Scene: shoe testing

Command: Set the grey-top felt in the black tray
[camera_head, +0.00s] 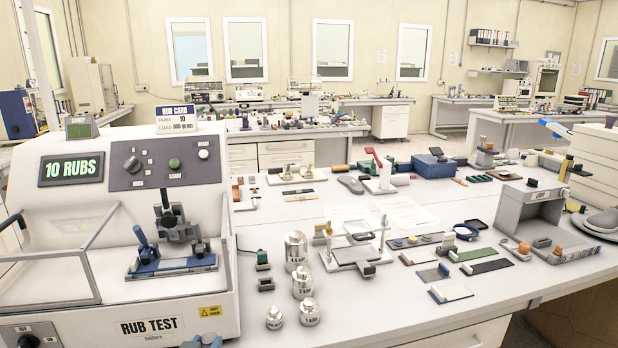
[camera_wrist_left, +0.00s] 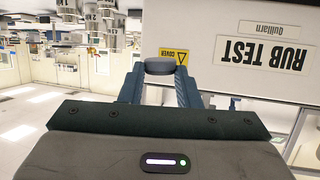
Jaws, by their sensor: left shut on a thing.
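My left gripper (camera_head: 202,341) shows only as fingertips at the bottom edge of the head view, in front of the rub test machine. In the left wrist view the left gripper (camera_wrist_left: 160,84) is shut on a small dark grey rounded piece, the grey-top felt (camera_wrist_left: 160,66), held between its two blue-grey fingertips. The felt's underside cannot be made out. My right gripper is not in view.
The rub test machine (camera_head: 130,235) fills the left. A small stand (camera_head: 357,252), coloured discs (camera_head: 415,240), flat strips (camera_head: 486,266) and a grey booth (camera_head: 528,212) lie rightward. The front bench edge has some clear room.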

